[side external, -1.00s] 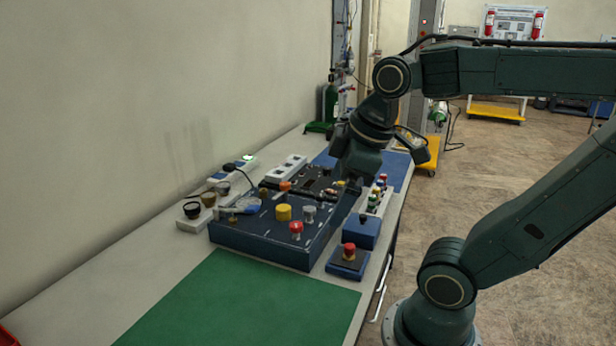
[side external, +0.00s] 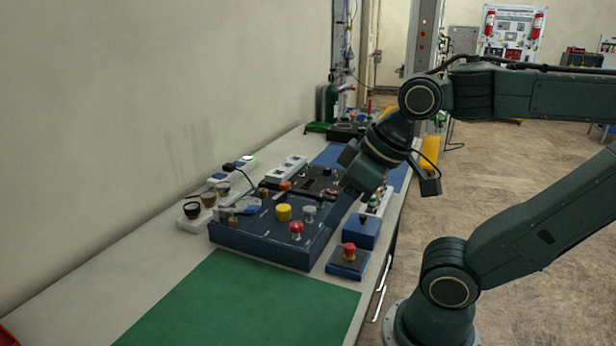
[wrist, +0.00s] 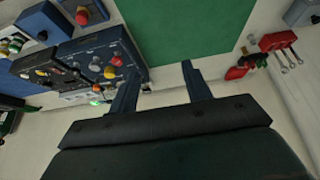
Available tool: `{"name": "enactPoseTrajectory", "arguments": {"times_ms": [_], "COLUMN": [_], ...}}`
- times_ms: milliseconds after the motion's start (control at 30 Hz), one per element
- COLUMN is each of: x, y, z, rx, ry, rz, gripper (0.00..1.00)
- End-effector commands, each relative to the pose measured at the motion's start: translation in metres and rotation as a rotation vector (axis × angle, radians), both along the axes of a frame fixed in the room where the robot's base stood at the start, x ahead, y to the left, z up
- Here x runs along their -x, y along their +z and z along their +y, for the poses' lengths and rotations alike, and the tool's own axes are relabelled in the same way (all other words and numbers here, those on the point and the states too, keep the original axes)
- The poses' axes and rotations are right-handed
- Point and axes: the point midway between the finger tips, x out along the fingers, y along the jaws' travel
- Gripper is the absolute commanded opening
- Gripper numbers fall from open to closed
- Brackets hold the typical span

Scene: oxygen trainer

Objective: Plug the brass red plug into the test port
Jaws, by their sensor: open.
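A pale rack (side external: 378,205) with several small coloured plugs stands right of the console, partly behind my gripper. It also shows at the left edge of the wrist view (wrist: 12,46). I cannot tell which of its plugs is the brass red one. The dark blue console (side external: 262,240) carries yellow, red and grey knobs; it also shows in the wrist view (wrist: 127,50). I cannot pick out the test port. My gripper is over the right side of the console in the side view. In the wrist view my gripper (wrist: 160,70) is open, with nothing between its fingers.
A red-topped button box (side external: 348,262) and a blue box (side external: 362,234) stand right of the console. A green mat (side external: 240,305) lies bare in front. Black-rimmed cups (side external: 192,211) stand at left. Red tools (wrist: 278,40) show in the wrist view.

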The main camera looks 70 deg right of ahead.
Motion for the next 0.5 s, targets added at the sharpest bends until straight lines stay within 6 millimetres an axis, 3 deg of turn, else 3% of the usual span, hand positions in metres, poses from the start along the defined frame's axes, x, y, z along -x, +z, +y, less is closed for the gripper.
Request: {"name": "enactPoseTrajectory", "arguments": {"times_ms": [500], "x": [-0.0081], "y": [-0.0024], "z": [-0.0099], "rx": [0.076], "ry": [0.103], "rz": [0.046], "gripper": [0.48]}}
